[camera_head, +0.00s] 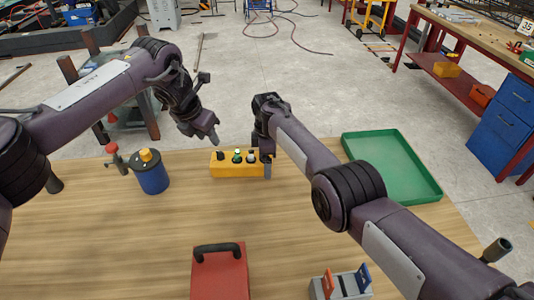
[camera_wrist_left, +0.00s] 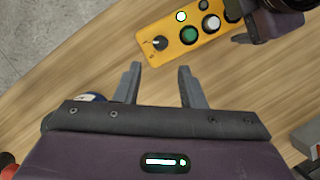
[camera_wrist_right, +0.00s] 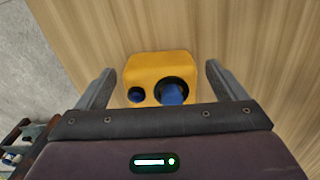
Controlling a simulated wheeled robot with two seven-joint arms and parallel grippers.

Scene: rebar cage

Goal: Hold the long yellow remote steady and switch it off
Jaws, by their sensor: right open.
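The long yellow remote (camera_head: 228,170) lies on the wooden table at its far middle. Its top carries a black knob (camera_wrist_left: 160,43) at the left end, a green button (camera_wrist_left: 188,35), a white button (camera_wrist_left: 211,23) and a small lit white lamp (camera_wrist_left: 181,16). My left gripper (camera_head: 212,143) is open and empty, above and left of the knob end. My right gripper (camera_head: 266,166) is open at the remote's right end. In the right wrist view the remote's yellow end face (camera_wrist_right: 150,68), with blue-filled openings, sits between the fingers, with gaps on both sides.
A blue canister (camera_head: 151,177) with a yellow top stands left of the remote, beside a red-knobbed item (camera_head: 113,157). A green tray (camera_head: 390,165) lies at the right. A red case (camera_head: 219,275) and a grey switch block (camera_head: 340,284) are at the front.

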